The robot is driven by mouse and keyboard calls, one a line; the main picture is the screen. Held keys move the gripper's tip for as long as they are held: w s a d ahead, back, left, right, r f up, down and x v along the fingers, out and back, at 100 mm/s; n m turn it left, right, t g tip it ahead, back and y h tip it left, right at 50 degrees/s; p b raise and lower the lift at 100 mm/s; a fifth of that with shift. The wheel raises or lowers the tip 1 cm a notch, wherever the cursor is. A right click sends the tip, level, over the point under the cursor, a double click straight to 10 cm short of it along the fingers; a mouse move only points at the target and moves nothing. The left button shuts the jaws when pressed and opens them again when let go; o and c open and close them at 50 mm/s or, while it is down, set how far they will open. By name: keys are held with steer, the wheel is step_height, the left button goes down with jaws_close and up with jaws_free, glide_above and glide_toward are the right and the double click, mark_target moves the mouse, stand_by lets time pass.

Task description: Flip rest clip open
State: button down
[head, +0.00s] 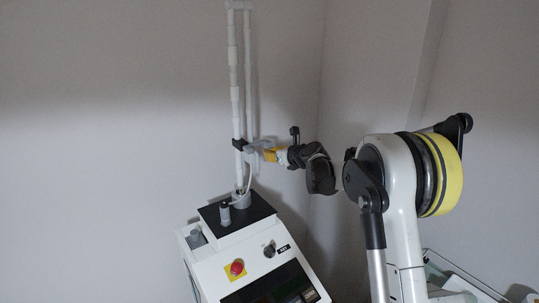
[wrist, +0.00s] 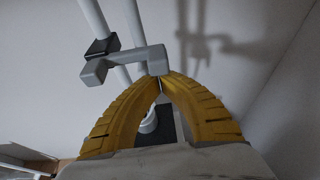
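In the head view the clip (head: 255,147) juts right from the pole, beside the collar (head: 239,144). My gripper (wrist: 161,76) has two ribbed yellow fingers that lean together, with their tips close at the clip's right end. In the head view my gripper (head: 269,155) reaches in from the right at the clip. I cannot tell whether the tips pinch the clip or only lie against it.
The poles (head: 234,90) rise from a white console (head: 245,245) with a black top, a red button (head: 236,268) and a dark screen. Pale walls meet in a corner behind. A rail (head: 465,275) is at the lower right. Space left of the poles is clear.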

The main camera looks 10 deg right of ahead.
steer(key=shift+r, duration=0.25)
steer(key=shift+w+d+r+n+h+b, duration=0.15)
steer(key=shift+r+n+h+b, duration=0.45)
steer(key=shift+r+n+b, duration=0.3)
steer(key=r+n, duration=0.1)
steer(key=r+n+t+h+b, duration=0.1)
steer(key=r+n, duration=0.1)
steer(key=shift+s+a+n+t+h, duration=0.2)
steer(key=shift+a+n+t+h, duration=0.05)
steer(key=shift+n+t+h, duration=0.05)
steer(key=r+n+b, duration=0.2)
steer(key=n+t+h, duration=0.1)
steer(key=n+t, duration=0.1)
steer(key=n, duration=0.1)
glide_toward(269, 143)
steer(key=s+a+r, duration=0.2)
steer(key=s+r, duration=0.1)
steer(key=r, duration=0.3)
steer(key=shift+s+a+f+b, duration=0.1)
steer(key=shift+a+b, duration=0.1)
steer(key=shift+b, duration=0.15)
